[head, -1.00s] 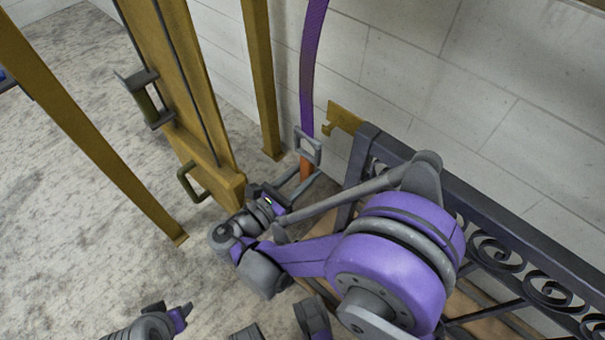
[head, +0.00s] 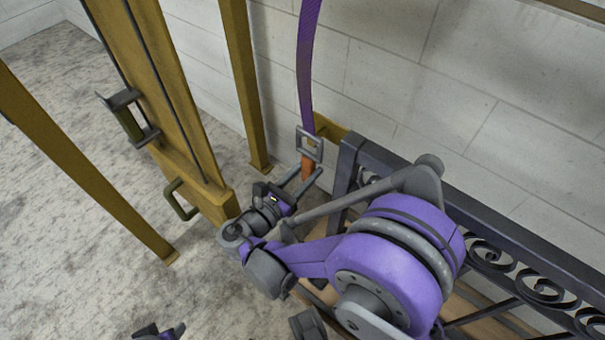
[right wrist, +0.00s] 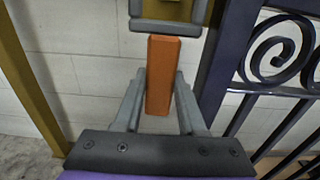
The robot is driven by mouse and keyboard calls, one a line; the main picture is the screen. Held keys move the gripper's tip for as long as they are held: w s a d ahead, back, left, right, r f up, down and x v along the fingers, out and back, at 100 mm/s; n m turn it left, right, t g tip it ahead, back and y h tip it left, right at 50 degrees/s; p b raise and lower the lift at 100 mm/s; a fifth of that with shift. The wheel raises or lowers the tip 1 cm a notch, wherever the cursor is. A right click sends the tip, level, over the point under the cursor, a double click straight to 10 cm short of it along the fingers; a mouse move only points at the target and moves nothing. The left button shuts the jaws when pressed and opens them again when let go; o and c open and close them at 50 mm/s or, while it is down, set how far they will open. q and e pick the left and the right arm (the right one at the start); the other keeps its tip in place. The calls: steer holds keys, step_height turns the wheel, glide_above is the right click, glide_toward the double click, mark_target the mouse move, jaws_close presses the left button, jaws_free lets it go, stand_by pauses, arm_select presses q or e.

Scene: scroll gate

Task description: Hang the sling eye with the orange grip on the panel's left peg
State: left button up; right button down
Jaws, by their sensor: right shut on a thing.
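The purple sling (head: 306,75) hangs down from above and ends in a grey square eye (head: 299,144) with an orange grip (head: 307,167) below it. My right gripper (head: 306,180) is shut on the orange grip, which stands upright between the fingers in the right wrist view (right wrist: 162,75). The yellow bracket (head: 333,133) at the panel's upper left corner lies just behind and right of the eye. Yellow also shows through the eye in the right wrist view. I cannot tell whether eye and bracket touch; no separate peg is clear. My left gripper (head: 160,332) is partly cut off at the bottom edge.
The dark scrolled panel (head: 395,150) runs to the right along the pale block wall (head: 450,90). Yellow posts (head: 245,80) and a thick yellow column with handles (head: 165,100) stand at left. Grey floor (head: 60,230) is open at lower left.

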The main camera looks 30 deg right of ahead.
steer(key=d, duration=0.1)
steer(key=w+d+f, duration=0.1)
steer(key=d, duration=0.1)
steer(key=d+b, duration=0.1)
steer(key=shift+w+d+f, duration=0.15)
steer(key=shift+w+d, duration=0.1)
steer(key=shift+w, duration=0.15)
stand_by(0.4)
stand_by(0.6)
steer(key=shift+c, duration=0.8)
jaws_free()
